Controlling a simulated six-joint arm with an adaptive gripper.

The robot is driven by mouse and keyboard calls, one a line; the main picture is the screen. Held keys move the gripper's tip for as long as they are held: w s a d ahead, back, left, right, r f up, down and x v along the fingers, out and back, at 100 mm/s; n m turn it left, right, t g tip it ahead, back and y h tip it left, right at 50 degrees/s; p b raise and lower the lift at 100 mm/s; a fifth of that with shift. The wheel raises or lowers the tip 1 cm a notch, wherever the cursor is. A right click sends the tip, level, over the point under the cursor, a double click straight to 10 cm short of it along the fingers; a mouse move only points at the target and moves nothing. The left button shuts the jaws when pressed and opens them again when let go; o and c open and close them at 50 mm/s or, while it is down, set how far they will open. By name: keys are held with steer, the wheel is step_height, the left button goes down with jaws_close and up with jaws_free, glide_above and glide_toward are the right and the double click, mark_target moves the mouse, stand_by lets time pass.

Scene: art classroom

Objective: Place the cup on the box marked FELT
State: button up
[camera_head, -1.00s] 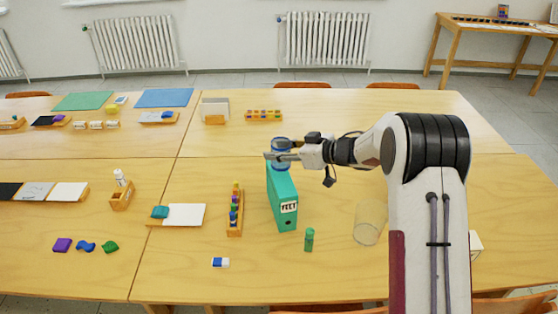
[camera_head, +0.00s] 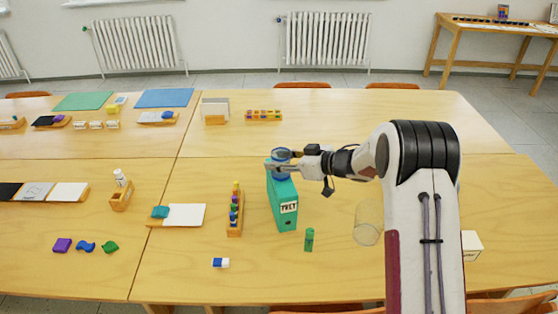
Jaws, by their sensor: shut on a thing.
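A blue cup (camera_head: 281,155) is at the top of the tall teal box marked FELT (camera_head: 281,196), near its far end. The cup looks upright, and its base seems to meet or nearly meet the box top. I cannot tell whether it touches. My gripper (camera_head: 288,163) is shut on the cup, reaching in from the right. The fingers hide part of the cup's side. The box stands upright on the table with its label facing the front.
A wooden rack of coloured pieces (camera_head: 235,210) stands just left of the box. A blue and white eraser (camera_head: 220,263) lies in front. The table behind the box is clear.

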steer(key=shift+f, duration=0.1)
steer(key=o, duration=1)
steer(key=shift+s+d+r, duration=0.2)
steer(key=shift+d+r, duration=0.1)
steer(key=shift+d, duration=0.1)
steer(key=v, duration=1.1)
steer(key=shift+r, duration=0.1)
